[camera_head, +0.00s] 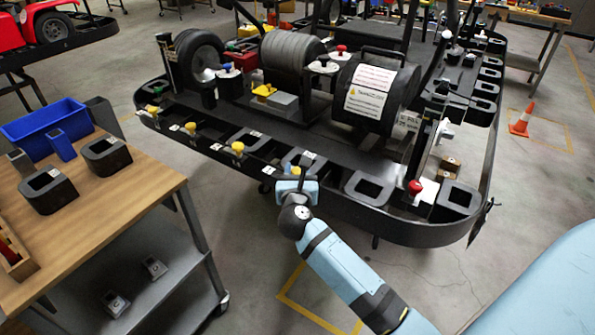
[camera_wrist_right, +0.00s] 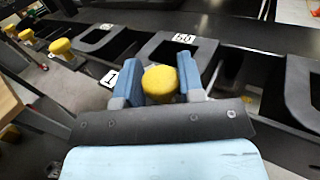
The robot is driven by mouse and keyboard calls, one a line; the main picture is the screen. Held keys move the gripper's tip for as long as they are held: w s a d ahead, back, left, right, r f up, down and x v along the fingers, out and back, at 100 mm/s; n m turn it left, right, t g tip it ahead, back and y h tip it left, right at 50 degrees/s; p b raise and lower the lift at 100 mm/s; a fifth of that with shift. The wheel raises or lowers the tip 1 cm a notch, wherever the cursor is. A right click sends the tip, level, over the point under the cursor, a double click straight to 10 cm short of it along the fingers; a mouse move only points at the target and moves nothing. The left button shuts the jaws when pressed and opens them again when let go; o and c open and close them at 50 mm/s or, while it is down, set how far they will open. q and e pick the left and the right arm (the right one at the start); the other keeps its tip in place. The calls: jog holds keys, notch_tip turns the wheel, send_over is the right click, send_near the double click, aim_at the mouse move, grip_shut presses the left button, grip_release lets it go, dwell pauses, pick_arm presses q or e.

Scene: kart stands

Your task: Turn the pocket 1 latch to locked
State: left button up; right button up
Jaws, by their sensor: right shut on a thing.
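A black kart frame (camera_head: 330,192) stands on the floor with several pockets and yellow knobs along its near rail. My right gripper (camera_head: 296,178) is at that rail, and its two blue fingers are closed around a yellow latch knob (camera_wrist_right: 160,84). In the wrist view the right gripper (camera_wrist_right: 160,80) has one finger on each side of the knob. My left gripper is not in view.
More yellow knobs (camera_head: 190,127) and a red knob (camera_head: 415,187) stand along the rail. A wooden bench (camera_head: 125,190) with a blue bin (camera_head: 45,125) and black blocks is at the left. An orange cone (camera_head: 521,120) stands far right. Open floor lies in front of the kart.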

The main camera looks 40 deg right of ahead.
aim_at(297, 170)
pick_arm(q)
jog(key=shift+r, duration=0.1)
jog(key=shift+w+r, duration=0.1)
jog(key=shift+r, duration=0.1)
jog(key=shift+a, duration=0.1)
pick_arm(e)
jog(key=o, duration=0.9)
pick_arm(q)
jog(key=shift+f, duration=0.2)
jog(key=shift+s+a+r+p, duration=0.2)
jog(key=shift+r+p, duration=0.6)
jog(key=shift+p, duration=1.05)
pick_arm(e)
jog(key=shift+r, duration=10)
jog(key=shift+c, duration=0.2)
